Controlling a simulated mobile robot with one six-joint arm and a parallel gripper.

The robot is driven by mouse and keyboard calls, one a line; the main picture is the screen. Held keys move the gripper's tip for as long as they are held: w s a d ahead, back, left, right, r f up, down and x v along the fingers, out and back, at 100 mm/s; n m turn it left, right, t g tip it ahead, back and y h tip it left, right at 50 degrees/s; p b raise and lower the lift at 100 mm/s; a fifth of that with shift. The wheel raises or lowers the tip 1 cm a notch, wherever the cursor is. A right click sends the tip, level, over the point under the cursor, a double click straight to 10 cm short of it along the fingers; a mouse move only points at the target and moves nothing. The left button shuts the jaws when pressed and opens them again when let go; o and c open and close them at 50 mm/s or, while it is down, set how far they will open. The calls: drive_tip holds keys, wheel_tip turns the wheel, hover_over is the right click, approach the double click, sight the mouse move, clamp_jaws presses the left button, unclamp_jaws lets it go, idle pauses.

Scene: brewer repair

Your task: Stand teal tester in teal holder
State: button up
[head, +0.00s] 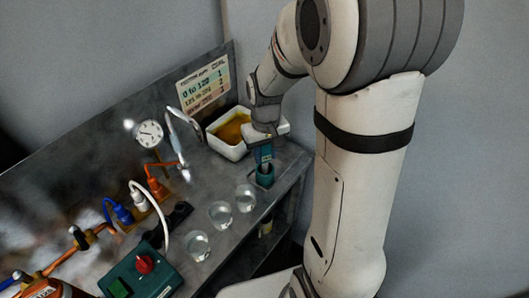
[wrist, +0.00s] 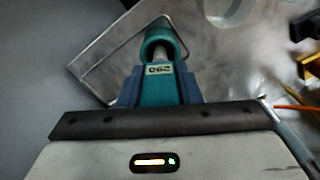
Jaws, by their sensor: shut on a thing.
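My gripper (head: 264,150) is shut on the teal tester (wrist: 161,86), a teal body with a pale number label. The gripper's bluish fingers hold it from both sides in the wrist view. In the head view the tester points down, directly above the teal holder (head: 265,178), a small round cup near the bench's right end. In the wrist view the tester's grey shaft reaches the mouth of the holder (wrist: 163,36). I cannot tell how deep the shaft sits inside, or whether it touches the holder.
A white tub (head: 228,143) with orange-brown contents stands close behind my gripper. Glass beakers (head: 221,214) stand left of the holder. A dial gauge (head: 149,133), cables and a green box with a red knob (head: 141,272) lie further left. The bench's front edge is close to the holder.

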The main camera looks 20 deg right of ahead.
drive_tip(key=shift+f+b, duration=0.35)
drive_tip(key=shift+f, duration=0.15)
idle(0.4)
drive_tip(key=o, duration=1.2)
drive_tip(key=shift+o, duration=0.4)
drive_tip(key=o, duration=0.4)
drive_tip(key=shift+o, duration=0.2)
drive_tip(key=shift+r+p, duration=2.6)
drive_tip(key=shift+r, duration=1)
